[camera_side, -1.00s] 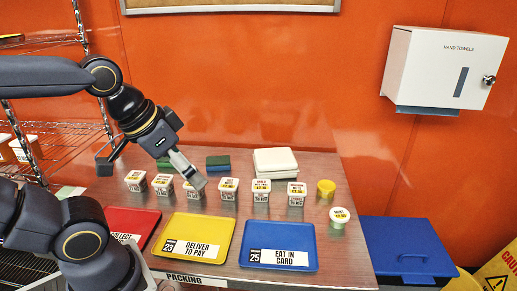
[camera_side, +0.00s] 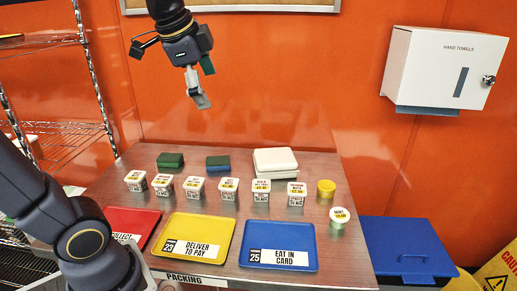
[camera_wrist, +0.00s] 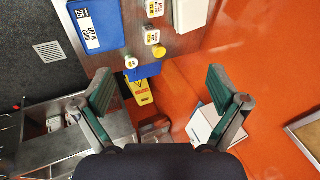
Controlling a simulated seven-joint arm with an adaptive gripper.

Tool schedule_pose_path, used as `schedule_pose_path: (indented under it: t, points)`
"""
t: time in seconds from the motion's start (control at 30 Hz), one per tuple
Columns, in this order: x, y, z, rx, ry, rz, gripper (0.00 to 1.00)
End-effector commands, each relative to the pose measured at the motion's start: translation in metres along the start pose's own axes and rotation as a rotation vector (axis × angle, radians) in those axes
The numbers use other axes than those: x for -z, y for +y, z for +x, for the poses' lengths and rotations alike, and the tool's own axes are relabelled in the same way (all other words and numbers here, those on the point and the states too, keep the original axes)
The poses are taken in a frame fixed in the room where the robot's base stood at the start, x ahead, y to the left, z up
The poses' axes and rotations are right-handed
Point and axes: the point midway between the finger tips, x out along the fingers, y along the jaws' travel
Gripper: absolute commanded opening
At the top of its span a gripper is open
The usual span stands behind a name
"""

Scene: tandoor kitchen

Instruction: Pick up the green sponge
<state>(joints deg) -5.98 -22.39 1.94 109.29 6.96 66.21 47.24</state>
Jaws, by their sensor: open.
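A dark green sponge (camera_side: 170,160) lies at the back left of the steel counter. A second block (camera_side: 218,163), green on top with a blue side, lies to its right. My gripper (camera_side: 200,86) is high above the counter in front of the orange wall, clear of both blocks. In the wrist view my gripper (camera_wrist: 162,90) has its two green-padded fingers spread wide, with nothing between them. Neither block is visible in the wrist view.
A row of labelled tubs (camera_side: 228,189) stands in front of the sponges. White containers (camera_side: 275,162) are stacked to their right. Red (camera_side: 130,222), yellow (camera_side: 222,229) and blue (camera_side: 300,238) trays line the front. A towel dispenser (camera_side: 440,70) hangs at the right.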

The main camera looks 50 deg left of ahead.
Motion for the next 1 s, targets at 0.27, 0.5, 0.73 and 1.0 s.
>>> schedule_pose_path:
  t: [0.27, 0.5, 0.73, 1.0]
  points:
    - [-0.022, -0.159, 0.065, -0.054, -0.272, 0.223, 0.97]
    - [-0.118, -0.244, 0.175, -0.204, -0.483, 0.259, 0.97]
    - [-0.222, -0.246, 0.273, -0.344, -0.595, 0.157, 0.97]
    - [-0.272, -0.222, 0.311, -0.42, -0.618, 0.108, 0.97]
